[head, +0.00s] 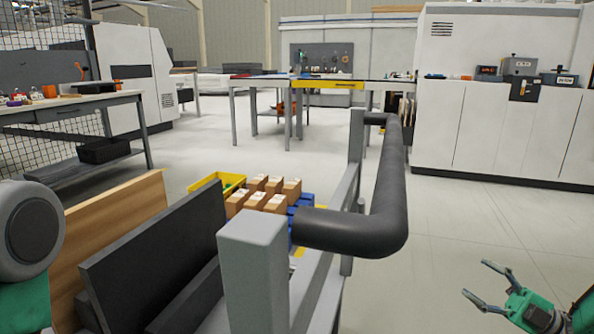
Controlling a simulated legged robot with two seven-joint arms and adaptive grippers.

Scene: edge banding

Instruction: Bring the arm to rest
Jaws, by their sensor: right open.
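My right gripper (484,286) shows at the lower right of the head view. It has a green body and two dark grey fingers. The fingers are spread apart with nothing between them, above bare floor. A part of my left arm (30,235), grey and green, shows at the left edge. My left gripper is out of the frame.
A cart with a thick dark handle (385,190) and grey posts (252,265) stands in front of me. White cabinets (490,130) stand at the right. Floor between is clear.

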